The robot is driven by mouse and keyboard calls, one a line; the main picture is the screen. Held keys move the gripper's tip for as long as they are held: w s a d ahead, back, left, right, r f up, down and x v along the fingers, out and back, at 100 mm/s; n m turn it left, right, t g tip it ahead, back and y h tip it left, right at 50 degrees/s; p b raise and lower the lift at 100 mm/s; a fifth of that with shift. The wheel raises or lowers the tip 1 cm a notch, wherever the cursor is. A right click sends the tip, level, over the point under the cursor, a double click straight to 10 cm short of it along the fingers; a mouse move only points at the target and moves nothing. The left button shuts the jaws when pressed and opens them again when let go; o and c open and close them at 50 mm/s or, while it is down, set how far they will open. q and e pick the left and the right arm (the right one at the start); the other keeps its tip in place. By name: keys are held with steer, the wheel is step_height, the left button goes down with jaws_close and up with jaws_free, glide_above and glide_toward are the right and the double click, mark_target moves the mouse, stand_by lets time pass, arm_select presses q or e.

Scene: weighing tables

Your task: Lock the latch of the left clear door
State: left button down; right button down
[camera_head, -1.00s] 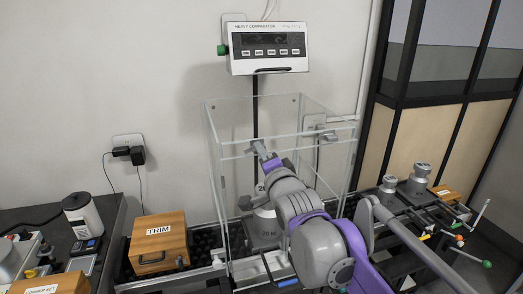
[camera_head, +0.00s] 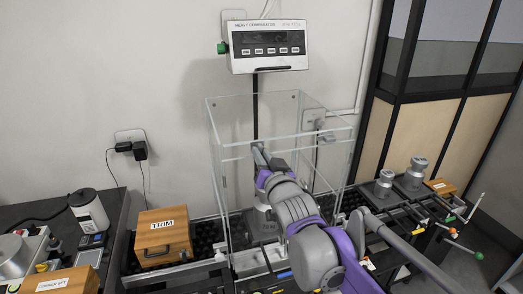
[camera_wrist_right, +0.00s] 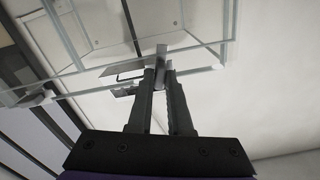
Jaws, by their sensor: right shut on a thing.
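The clear draught case (camera_head: 213,165) stands under the display, with clear panels and a clear top frame. A grey weight (camera_head: 262,222) stands inside the case, partly hidden by my arm. My left gripper is not in view.
The comparator display (camera_head: 268,47) is on a post behind the case. A wooden TRIM box (camera_head: 162,238) stands close to its left. Metal weights (camera_head: 415,172) and rods with coloured knobs are at the right. My right arm fills the front of the case.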

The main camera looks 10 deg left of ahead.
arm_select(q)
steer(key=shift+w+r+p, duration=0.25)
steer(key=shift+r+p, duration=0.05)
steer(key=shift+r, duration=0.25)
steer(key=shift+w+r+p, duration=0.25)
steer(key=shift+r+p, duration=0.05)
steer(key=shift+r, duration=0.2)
arm_select(e)
steer(key=shift+n, duration=1.6)
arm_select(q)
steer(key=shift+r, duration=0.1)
arm_select(e)
steer(key=c, duration=0.8)
jaws_free()
steer(key=shift+c, duration=0.2)
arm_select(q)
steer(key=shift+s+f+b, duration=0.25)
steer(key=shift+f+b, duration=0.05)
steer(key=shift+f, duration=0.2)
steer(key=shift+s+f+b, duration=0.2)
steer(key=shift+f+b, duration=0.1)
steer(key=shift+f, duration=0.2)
arm_select(e)
steer(key=v, duration=1)
steer(key=shift+s+d, duration=0.2)
steer(key=shift+s, duration=0.15)
